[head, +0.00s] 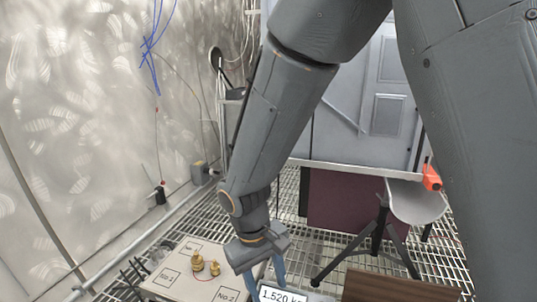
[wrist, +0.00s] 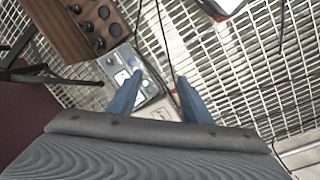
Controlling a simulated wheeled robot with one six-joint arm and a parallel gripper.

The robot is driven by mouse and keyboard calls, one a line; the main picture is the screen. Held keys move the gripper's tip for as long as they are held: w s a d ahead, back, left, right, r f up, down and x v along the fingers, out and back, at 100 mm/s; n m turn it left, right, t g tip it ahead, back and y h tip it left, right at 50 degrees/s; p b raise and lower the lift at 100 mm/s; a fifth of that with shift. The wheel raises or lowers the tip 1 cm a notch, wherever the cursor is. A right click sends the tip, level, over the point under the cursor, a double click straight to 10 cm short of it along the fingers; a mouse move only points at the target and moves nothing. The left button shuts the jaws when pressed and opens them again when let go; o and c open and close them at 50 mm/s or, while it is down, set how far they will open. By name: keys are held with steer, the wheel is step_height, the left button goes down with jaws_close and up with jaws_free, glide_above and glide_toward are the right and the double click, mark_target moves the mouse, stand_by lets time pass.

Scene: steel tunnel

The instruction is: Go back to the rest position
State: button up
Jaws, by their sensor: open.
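My gripper (head: 265,283) hangs at the lower middle of the head view, its two blue fingers pointing down. In the wrist view my gripper (wrist: 158,78) shows its blue fingers apart, with nothing held between them. A digital readout (head: 283,296) showing about 1.520 kg is just below and right of the fingers in the head view. A pale board (head: 180,285) with marked squares No.1 and No.2 lies to the left. Two brass weights (head: 205,265) stand on it, apart from my gripper.
A brown wooden box (head: 395,288) is at the lower right; in the wrist view it (wrist: 75,25) carries black round parts. A black tripod (head: 375,240) stands on the grating floor. A grey door (head: 385,90) is behind. Thin dark cables (wrist: 158,40) cross the wrist view.

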steer(key=s+a+r+y, duration=0.15)
steer(key=s+r, duration=0.25)
steer(key=s, duration=0.4)
steer(key=s+r+y, duration=0.2)
steer(key=s+r, duration=0.2)
steer(key=s, duration=0.3)
steer(key=d+r+m+p, duration=0.3)
steer(key=d+r+p, duration=0.7)
steer(key=r+p, duration=0.3)
steer(key=d+r+m+h+p, duration=0.1)
steer(key=d+r+m+p, duration=0.2)
steer(key=d+r+p, duration=0.8)
step_height(320, 180, up, 2)
steer(key=p, duration=0.5)
steer(key=shift+s+p, duration=0.15)
steer(key=shift+p, duration=0.25)
steer(key=shift+h, duration=0.25)
